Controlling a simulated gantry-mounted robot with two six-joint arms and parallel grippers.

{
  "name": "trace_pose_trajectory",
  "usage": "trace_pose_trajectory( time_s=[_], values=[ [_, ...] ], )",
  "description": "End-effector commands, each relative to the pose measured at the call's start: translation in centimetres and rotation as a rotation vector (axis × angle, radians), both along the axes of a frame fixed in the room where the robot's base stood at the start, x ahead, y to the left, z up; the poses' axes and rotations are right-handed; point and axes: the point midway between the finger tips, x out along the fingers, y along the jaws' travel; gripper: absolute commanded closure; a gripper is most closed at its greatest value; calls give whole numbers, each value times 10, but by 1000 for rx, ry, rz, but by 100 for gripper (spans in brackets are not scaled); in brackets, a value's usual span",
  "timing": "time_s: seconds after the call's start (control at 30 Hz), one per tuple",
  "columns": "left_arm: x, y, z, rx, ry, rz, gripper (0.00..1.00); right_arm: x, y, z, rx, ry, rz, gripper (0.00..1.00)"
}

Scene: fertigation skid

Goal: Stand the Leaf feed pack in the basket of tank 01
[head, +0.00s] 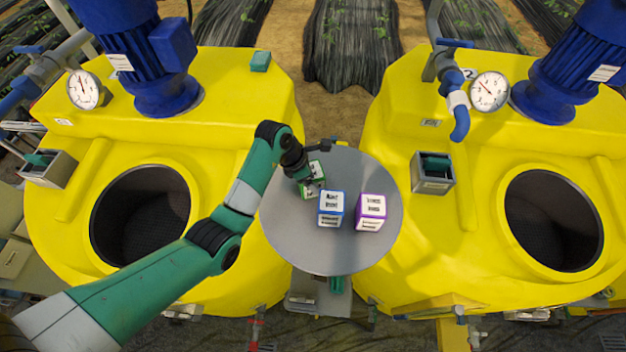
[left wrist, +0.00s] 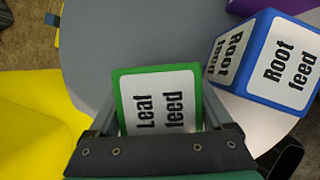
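The Leaf feed pack (head: 318,170) is a green-edged box with white labels on the round grey table (head: 335,255). In the left wrist view the Leaf feed pack (left wrist: 160,100) lies between the two fingers of my left gripper (left wrist: 160,112). In the head view my left gripper (head: 304,178) is over the pack and partly hides it. I cannot tell whether the fingers press on it. The left tank has a round opening with a dark mesh basket (head: 140,220) inside, which looks empty. My right gripper is not in view.
The blue Root feed pack (head: 331,208) stands close beside the Leaf feed pack, and a purple pack (head: 371,211) is to its right. The right yellow tank has a similar opening (head: 553,222). Blue motors (head: 150,60), gauges (head: 88,90) and a blue pipe (head: 459,115) rise above the tanks.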

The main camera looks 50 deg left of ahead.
Motion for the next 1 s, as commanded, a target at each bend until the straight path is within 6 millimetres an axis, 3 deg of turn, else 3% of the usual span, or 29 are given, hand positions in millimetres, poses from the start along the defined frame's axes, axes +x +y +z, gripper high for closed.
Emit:
trace_pose_trajectory(
  time_s=[0.07,0.43,0.77,1.0],
  values=[
    [0,0,0,0,0,0,33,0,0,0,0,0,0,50],
    [0,0,1,0,0,-1,99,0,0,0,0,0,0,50],
    [1,0,11,0,-5,0,100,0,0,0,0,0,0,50],
    [2,0,62,2,-9,-1,100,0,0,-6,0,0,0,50]
  ],
)
